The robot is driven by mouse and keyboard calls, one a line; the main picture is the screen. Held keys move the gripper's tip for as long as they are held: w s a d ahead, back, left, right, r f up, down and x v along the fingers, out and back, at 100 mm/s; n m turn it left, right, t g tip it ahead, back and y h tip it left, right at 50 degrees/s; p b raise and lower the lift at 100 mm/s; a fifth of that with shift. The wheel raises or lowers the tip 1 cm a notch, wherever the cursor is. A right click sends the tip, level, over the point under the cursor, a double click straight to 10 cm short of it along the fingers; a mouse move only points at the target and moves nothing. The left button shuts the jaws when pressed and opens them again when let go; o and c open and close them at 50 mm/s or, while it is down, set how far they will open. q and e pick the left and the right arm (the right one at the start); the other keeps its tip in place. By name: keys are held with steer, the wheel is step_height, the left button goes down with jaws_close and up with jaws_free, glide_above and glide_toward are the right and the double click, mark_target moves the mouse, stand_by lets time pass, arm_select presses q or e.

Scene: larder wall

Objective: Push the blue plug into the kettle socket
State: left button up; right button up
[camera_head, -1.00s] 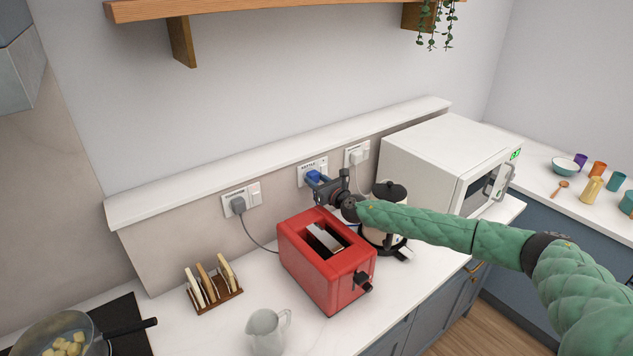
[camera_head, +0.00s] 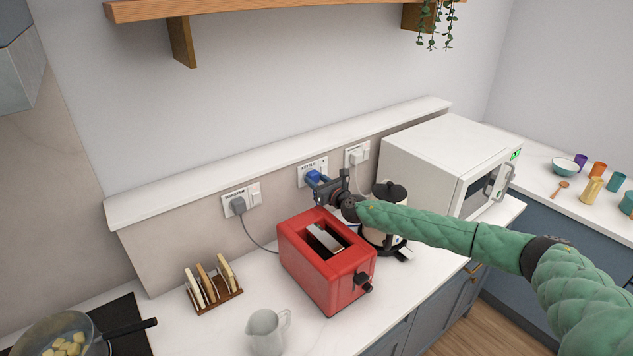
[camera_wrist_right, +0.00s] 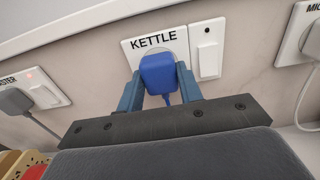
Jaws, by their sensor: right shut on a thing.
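The blue plug (camera_wrist_right: 159,76) is between the fingers of my right gripper (camera_wrist_right: 160,88), which is shut on it. In the right wrist view the plug covers most of the round face of the socket labelled KETTLE (camera_wrist_right: 132,47). Whether its pins are fully in is hidden behind its body. In the head view the blue plug (camera_head: 313,176) is at the kettle socket plate (camera_head: 322,166), with my right gripper (camera_head: 318,182) in front of it. The kettle (camera_head: 384,238) stands behind my right forearm, partly hidden. My left gripper is not in view.
A grey plug (camera_head: 238,205) sits in the toaster socket at the left. A white plug (camera_head: 356,158) sits in the socket at the right. The red toaster (camera_head: 325,270) stands just below my right gripper. The microwave (camera_head: 440,160) is to the right.

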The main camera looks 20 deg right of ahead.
mark_target(316, 180)
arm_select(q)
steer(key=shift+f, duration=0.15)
arm_select(e)
steer(key=shift+w+a, duration=0.2)
steer(key=shift+w, duration=0.3)
stand_by(0.4)
steer(key=o, duration=1)
steer(key=shift+s+f, duration=0.1)
steer(key=b+v, duration=0.3)
steer(key=v, duration=0.3)
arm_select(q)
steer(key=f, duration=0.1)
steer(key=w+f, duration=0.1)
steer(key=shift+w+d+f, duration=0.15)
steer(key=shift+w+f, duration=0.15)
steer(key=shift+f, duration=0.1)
arm_select(e)
steer(key=shift+v, duration=0.8)
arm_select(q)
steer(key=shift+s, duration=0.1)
